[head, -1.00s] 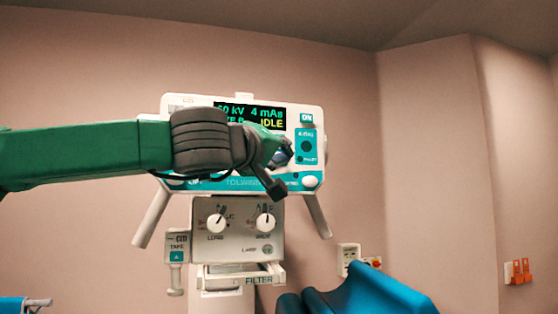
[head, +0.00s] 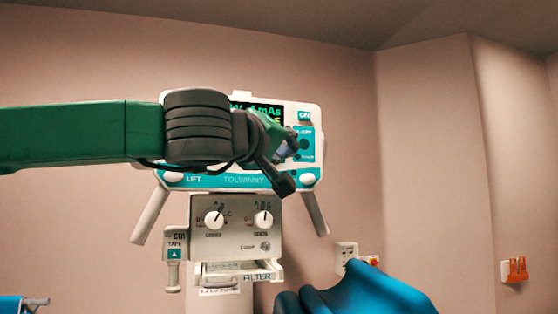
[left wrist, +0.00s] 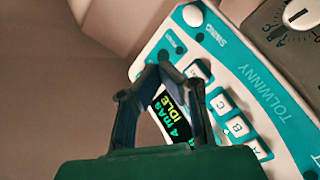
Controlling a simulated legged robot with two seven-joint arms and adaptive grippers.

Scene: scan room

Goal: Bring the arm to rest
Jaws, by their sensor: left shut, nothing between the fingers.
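My left arm reaches in from the left in the head view, its gripper (head: 288,165) in front of the right part of a white and teal control panel (head: 235,181). The arm and gripper hide much of the panel's screen. In the left wrist view the gripper (left wrist: 158,72) is shut, its fingertips meeting with nothing between them. Behind it there, the panel (left wrist: 262,92) shows a screen (left wrist: 172,117) reading "4 mAs" and "IDLE", and several white buttons. I cannot tell whether the fingers touch the panel. My right gripper is not in view.
Below the panel is a grey box with two knobs (head: 236,225), a tape holder (head: 174,255) and a filter tray (head: 240,273). A blue padded thing (head: 365,290) stands at the lower right. A wall socket (head: 346,252) and orange hooks (head: 516,270) are on the wall. Space right of the panel is clear.

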